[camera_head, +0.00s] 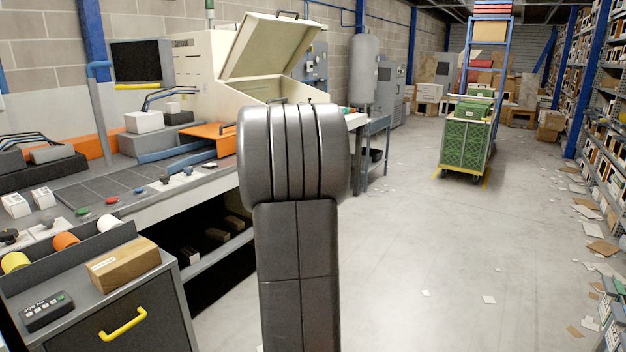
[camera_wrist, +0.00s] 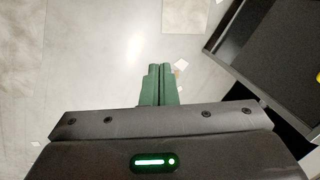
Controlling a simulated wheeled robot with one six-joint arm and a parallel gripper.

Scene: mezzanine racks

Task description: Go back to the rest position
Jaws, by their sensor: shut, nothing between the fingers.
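My gripper (camera_wrist: 159,72) shows in the wrist view with its two green fingers together and nothing between them. It points down over the bare grey floor. In the head view my arm stands upright in the middle of the picture and the gripper itself is not seen there. The arm hides part of the workbench and the floor behind it.
A workbench (camera_head: 150,190) with machines runs along the left. A grey drawer cabinet (camera_head: 150,300) with a cardboard box (camera_head: 123,264) is at the front left. A green-loaded trolley (camera_head: 466,143) stands at the back. Shelves (camera_head: 608,130) line the right. The middle floor is mostly clear, with scattered papers.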

